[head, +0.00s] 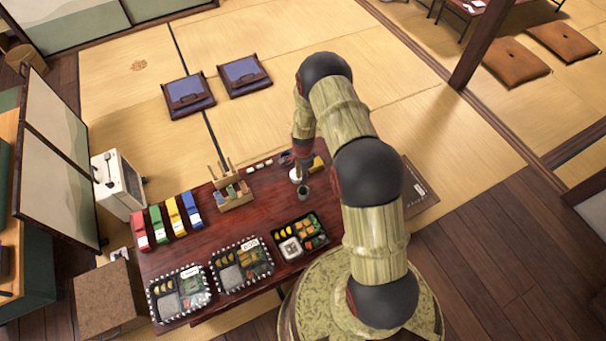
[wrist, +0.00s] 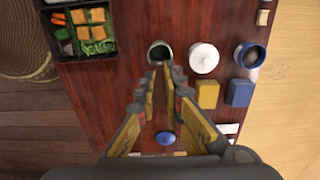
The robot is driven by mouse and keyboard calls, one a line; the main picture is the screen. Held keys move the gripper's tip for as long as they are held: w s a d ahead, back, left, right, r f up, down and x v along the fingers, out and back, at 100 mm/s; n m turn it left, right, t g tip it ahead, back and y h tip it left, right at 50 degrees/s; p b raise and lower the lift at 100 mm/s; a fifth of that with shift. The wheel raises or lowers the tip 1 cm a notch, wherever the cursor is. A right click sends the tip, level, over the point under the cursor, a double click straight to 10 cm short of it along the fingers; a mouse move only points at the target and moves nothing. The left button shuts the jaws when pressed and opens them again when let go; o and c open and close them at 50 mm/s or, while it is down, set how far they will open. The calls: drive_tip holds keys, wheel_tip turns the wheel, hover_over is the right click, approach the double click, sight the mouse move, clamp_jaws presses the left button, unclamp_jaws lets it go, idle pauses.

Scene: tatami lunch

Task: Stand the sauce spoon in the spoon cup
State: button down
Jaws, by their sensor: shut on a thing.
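My gripper (wrist: 160,75) is shut, its fingertips drawn together on a thin thing that I take to be the sauce spoon. The spoon is mostly hidden by the fingers; a blue oval (wrist: 165,138) shows between them lower down, and I cannot tell whether it is part of the spoon. A dark green round cup (wrist: 159,49), which looks like the spoon cup, stands just beyond the fingertips in the wrist view. In the head view the cup (head: 303,191) stands on the table below the end of my arm. I cannot tell whether the spoon is inside it.
A white lidded pot (wrist: 203,58) and a dark blue cup (wrist: 250,56) stand right of the green cup. Yellow (wrist: 207,94) and blue (wrist: 239,92) blocks lie nearby. A lunch box (head: 300,238), a wooden caddy (head: 235,203) and colored packs (head: 173,218) share the dark red table.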

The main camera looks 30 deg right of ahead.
sight(303, 184)
drive_tip(key=shift+f+b, duration=2.75)
drive_tip(key=shift+f, duration=1.6)
drive_tip(key=c, duration=1.9)
unclamp_jaws()
drive_tip(key=shift+o, duration=0.3)
drive_tip(key=shift+r, duration=0.1)
wheel_tip(303, 184, up, 12)
drive_tip(key=shift+f, duration=0.1)
